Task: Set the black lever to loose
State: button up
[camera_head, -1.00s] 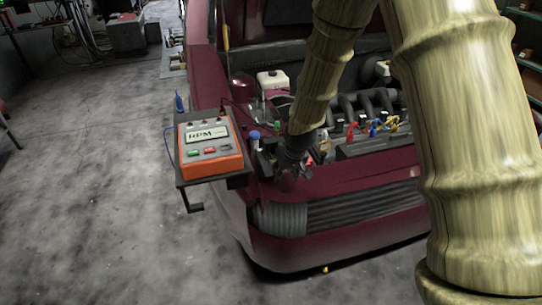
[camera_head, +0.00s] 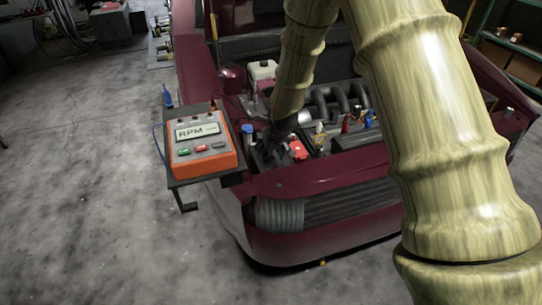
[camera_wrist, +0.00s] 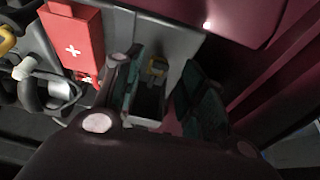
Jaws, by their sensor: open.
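My gripper (camera_head: 276,155) is over the front left corner of the open engine bay in the head view, beside a red block. In the wrist view my gripper (camera_wrist: 158,85) is open, its two dark fingers apart over a grey surface. A small yellowish-brown piece (camera_wrist: 157,66) and a dark recessed shape show between the fingers. I cannot make out the black lever for certain; the fingers and shadow hide part of this spot. A red cover with a white plus (camera_wrist: 72,46) lies to the left of the fingers in the wrist view.
An orange RPM box (camera_head: 203,142) sits on a dark shelf at the car's left front corner. The dark red car front (camera_head: 320,175) is just below my gripper. Engine pipes (camera_head: 345,98) lie behind and right. Bare floor (camera_head: 80,170) is open on the left.

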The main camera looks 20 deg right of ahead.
aim_at(270, 158)
jog(key=shift+x, duration=1.75)
jog(key=shift+s, duration=0.1)
jog(key=shift+c, duration=0.2)
grip_shut()
